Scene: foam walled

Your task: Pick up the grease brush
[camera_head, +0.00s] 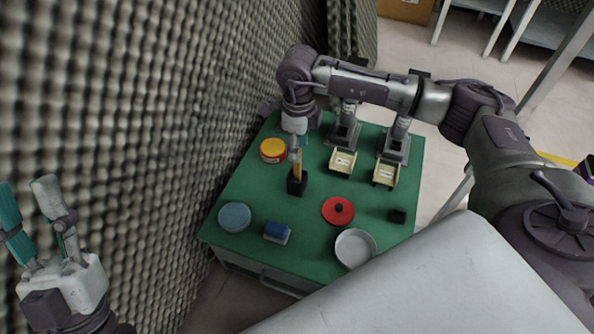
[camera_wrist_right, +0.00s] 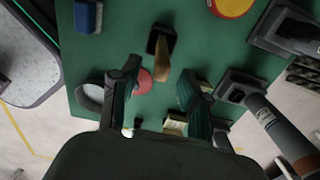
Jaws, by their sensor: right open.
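The grease brush (camera_head: 297,167) stands upright in a small black holder (camera_head: 297,184) on the green table, its orange-brown handle pointing up. In the right wrist view the brush handle (camera_wrist_right: 162,62) and the black holder (camera_wrist_right: 158,38) show near the top middle. My right gripper (camera_head: 297,148) hangs from above right over the brush handle, pointing down. In the wrist view its fingers (camera_wrist_right: 158,82) are apart with nothing held; the handle shows beyond them. My left gripper (camera_head: 30,208) is open and empty at the far left, away from the table.
The green table (camera_head: 300,245) also bears a yellow-topped red tin (camera_head: 272,150), a blue disc (camera_head: 234,216), a blue block (camera_head: 276,231), a red lid (camera_head: 337,211), a silver dish (camera_head: 355,247) and two cream trays (camera_head: 342,162) by grey stands. A foam wall (camera_head: 150,120) borders the left.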

